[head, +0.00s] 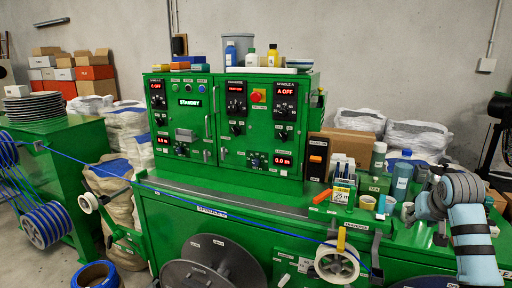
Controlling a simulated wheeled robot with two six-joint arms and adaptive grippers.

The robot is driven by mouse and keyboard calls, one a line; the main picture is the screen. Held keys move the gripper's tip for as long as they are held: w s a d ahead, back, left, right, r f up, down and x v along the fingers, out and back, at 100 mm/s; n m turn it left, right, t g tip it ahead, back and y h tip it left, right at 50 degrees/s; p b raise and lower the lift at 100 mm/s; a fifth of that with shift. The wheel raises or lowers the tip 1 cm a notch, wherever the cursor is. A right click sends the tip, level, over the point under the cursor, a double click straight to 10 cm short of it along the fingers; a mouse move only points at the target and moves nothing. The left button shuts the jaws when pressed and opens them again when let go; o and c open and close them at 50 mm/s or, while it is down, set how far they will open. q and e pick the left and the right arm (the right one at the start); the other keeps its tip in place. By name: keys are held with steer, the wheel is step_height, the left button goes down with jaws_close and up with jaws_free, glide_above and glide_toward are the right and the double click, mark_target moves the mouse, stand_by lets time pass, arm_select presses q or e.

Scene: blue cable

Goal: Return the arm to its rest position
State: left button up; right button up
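My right arm (474,242) comes in at the right edge, grey-blue with dark bands, and bends over the right end of the green machine. My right gripper (440,234) is small and dark below the bent wrist, over the machine's top near the bottles. I cannot make out whether its fingers are open or shut, and no held thing shows. My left arm and gripper are not in view. The blue cable (190,190) runs from the blue spools at the left across the front of the machine to a white pulley (337,263) at the lower right.
The green control cabinet (232,160) stands at the back of the green bench. Blue spools (47,224) stand at the left.

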steer(key=s+a+f+n+g, duration=0.1)
steer(key=s+a+f, duration=0.3)
steer(key=f, duration=0.3)
steer(key=s+a+f+n+y, duration=0.15)
steer(key=s+a+f, duration=0.25)
steer(key=f, duration=0.4)
steer(key=s+a+f+n+g+h, duration=0.1)
steer(key=s+a+f+n, duration=0.1)
steer(key=s+a+f, duration=0.4)
steer(key=s+a+f+g+y, duration=0.1)
steer(key=s+a+f, duration=0.15)
steer(key=s, duration=0.55)
steer(key=s+a+f+n, duration=0.1)
steer(key=s+a+f, duration=0.15)
steer(key=s, duration=0.45)
steer(key=s+a+f+g+y, duration=0.1)
steer(key=s+a+f, duration=0.15)
steer(key=s, duration=0.55)
step_height(320, 180, down, 19)
steer(key=s+d+g, duration=0.1)
steer(key=d, duration=0.1)
steer(key=s+f+g, duration=0.1)
steer(key=s+f, duration=1.2)
steer(key=s, duration=0.1)
steer(key=shift+s+d+f, duration=0.25)
steer(key=shift+d, duration=0.2)
steer(key=shift+m, duration=0.25)
